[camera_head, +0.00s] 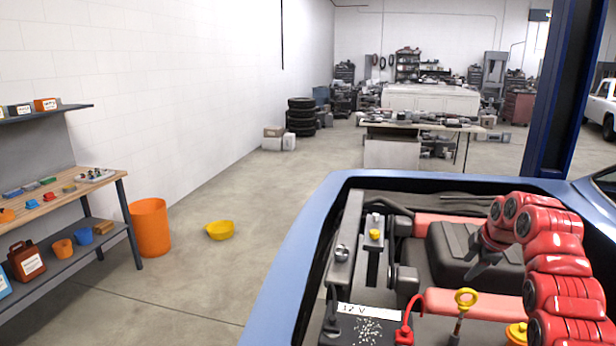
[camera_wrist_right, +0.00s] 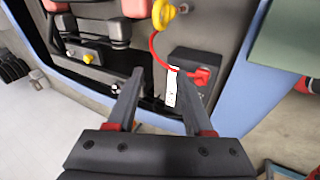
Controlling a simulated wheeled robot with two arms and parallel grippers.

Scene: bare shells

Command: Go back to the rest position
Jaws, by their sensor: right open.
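My right arm is red and comes in from the right over the open engine bay of a blue car. My right gripper (camera_head: 480,268) is dark, points down over the engine bay and is open. In the right wrist view its two fingers (camera_wrist_right: 160,100) are spread with nothing held between them. Below it in that view are the battery (camera_wrist_right: 190,72) with a red clamp (camera_wrist_right: 200,77) and a red cable, and the yellow dipstick ring (camera_wrist_right: 163,14). My left gripper is not in view.
The blue car body (camera_head: 290,250) edges the bay. In the bay are the battery (camera_head: 360,328), a yellow dipstick ring (camera_head: 466,297) and a yellow cap (camera_head: 516,333). A blue post (camera_head: 562,90) rises behind.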

